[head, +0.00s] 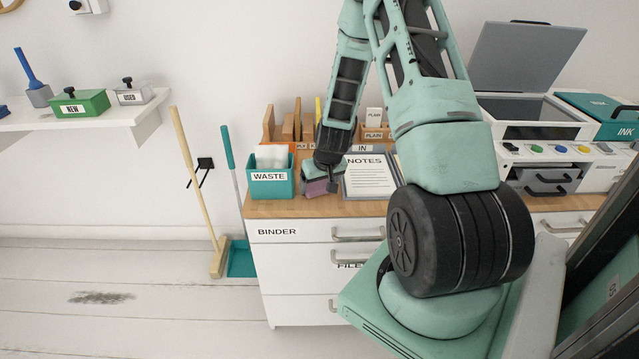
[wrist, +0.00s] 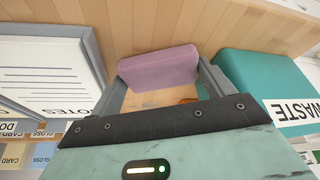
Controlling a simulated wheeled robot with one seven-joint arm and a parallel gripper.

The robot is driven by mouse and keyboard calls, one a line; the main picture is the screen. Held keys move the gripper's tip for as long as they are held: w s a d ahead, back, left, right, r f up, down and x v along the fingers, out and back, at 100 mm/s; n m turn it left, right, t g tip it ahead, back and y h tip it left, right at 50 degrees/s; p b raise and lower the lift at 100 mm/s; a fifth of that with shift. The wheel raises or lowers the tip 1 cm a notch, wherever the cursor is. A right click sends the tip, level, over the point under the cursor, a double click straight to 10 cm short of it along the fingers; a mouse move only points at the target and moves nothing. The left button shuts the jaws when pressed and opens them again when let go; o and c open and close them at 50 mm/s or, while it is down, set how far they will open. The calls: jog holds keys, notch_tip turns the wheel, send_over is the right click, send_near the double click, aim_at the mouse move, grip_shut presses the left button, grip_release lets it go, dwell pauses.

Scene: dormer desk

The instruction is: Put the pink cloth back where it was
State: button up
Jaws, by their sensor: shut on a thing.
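The pink cloth (wrist: 160,68) is a folded, block-like mauve pad between the two grey fingers of my gripper (wrist: 161,80) in the wrist view. My gripper (head: 323,184) is shut on it. In the head view the cloth (head: 316,188) shows low at the gripper, over the wooden desk top between the teal WASTE bin and the NOTES tray. Part of it is hidden by the gripper. I cannot tell whether it touches the desk top.
The WASTE bin (head: 271,183) with white paper stands close on the left; the NOTES tray (head: 369,178) is close on the right. A wooden organizer (head: 290,128) is behind. A printer (head: 540,120) stands far right. A broom (head: 196,190) and dustpan (head: 241,258) are left of the drawers.

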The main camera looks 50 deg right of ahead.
jog(key=shift+f, duration=0.15)
jog(key=o, duration=1)
jog(key=shift+c, duration=0.2)
jog(key=shift+r, duration=0.5)
jog(key=v, duration=1.1)
jog(key=a+r+n+g+y, duration=0.1)
jog(key=a+r+n+y, duration=0.15)
jog(key=a, duration=0.95)
jog(key=a+r+n+y, duration=0.1)
jog(key=a+r+n, duration=0.2)
jog(key=a, duration=1)
jog(key=s+a+r+n+g, duration=0.1)
jog(key=s+a+r+n, duration=0.1)
jog(key=s+a, duration=0.6)
jog(key=s+a+r+n+g, duration=0.2)
jog(key=s+a+n, duration=0.3)
jog(key=s+a, duration=0.3)
jog(key=s+r+h, duration=0.1)
jog(key=s, duration=0.2)
jog(key=shift+a, duration=0.3)
